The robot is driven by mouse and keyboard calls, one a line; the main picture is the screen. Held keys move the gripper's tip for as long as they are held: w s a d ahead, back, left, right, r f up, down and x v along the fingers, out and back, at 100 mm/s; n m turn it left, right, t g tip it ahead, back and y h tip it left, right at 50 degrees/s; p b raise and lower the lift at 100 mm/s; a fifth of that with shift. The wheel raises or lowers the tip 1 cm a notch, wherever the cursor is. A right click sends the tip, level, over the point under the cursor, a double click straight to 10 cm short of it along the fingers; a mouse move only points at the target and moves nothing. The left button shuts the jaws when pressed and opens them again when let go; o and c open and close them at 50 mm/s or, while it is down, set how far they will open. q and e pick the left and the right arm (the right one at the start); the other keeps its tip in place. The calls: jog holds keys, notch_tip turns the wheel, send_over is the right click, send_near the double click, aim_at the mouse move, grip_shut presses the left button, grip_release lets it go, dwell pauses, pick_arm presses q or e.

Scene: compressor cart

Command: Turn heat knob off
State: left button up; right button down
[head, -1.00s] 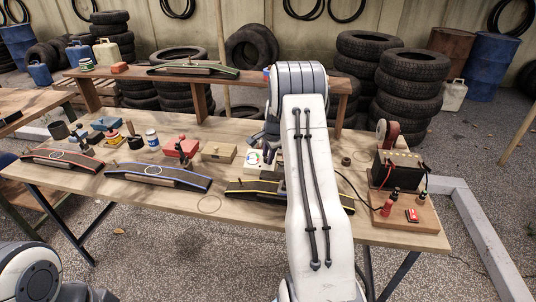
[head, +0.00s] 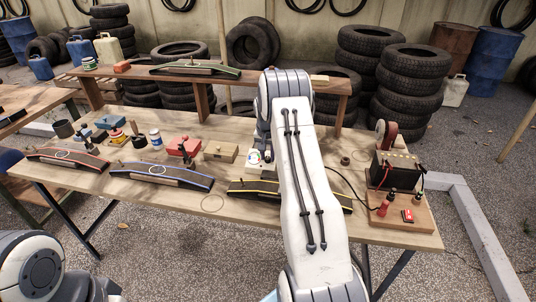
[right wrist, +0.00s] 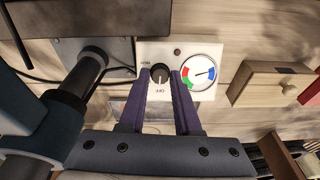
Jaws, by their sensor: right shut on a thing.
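The heat knob (right wrist: 160,73) is a small dark knob on a white panel (right wrist: 185,46) in the right wrist view. The word OFF is printed on the panel on the gripper's side of the knob, and another small label is at its left. A round gauge (right wrist: 202,72) with coloured bands and a needle is to the right. My right gripper (right wrist: 161,76) has its two purple fingers shut on the knob, one at each side. In the head view the panel's gauge (head: 254,157) shows just left of my right arm, which hides the knob. My left gripper is out of view.
A yellow-edged curved piece (head: 250,187) lies in front of the panel, partly under my arm. A wooden box (head: 220,152) and a red box (head: 184,146) stand to the left. A black battery-like box (head: 396,172) with cables stands at the right. A raised shelf (head: 322,84) runs behind.

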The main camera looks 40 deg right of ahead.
jog(key=shift+n, duration=0.5)
jog(key=c, duration=0.6)
grip_release()
jog(key=b+v, duration=0.1)
jog(key=v, duration=0.9)
jog(key=shift+a+r, duration=0.15)
jog(key=shift+r, duration=0.1)
jog(key=shift+w, duration=0.15)
